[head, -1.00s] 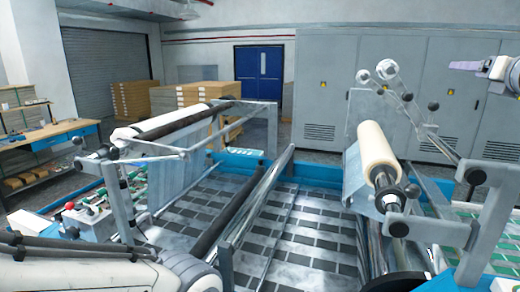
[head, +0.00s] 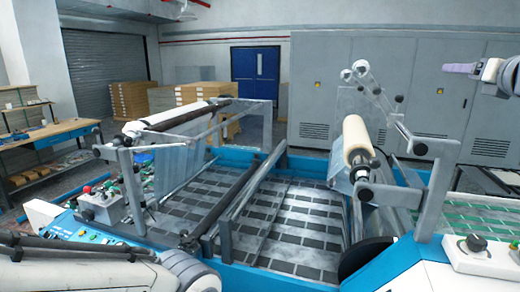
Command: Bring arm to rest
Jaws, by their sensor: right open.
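My right gripper (head: 446,68) is at the upper right, raised in front of the grey cabinets and pointing left. It is open with nothing in it, and clear of the machine. My left arm lies across the bottom left, and its gripper is out of the picture. A cream film roll (head: 356,138) sits on its shaft on the right side of the laminating machine (head: 262,275). A white roll (head: 182,113) with a dark roller beside it lies on the left side, with clear film hanging below it.
A control box with a red button (head: 88,190) stands at the left, and a knob panel (head: 478,248) at the right front. A workbench (head: 62,132) is at the far left. Boxes on pallets (head: 127,97), a blue door (head: 255,75) and grey cabinets (head: 340,80) stand behind.

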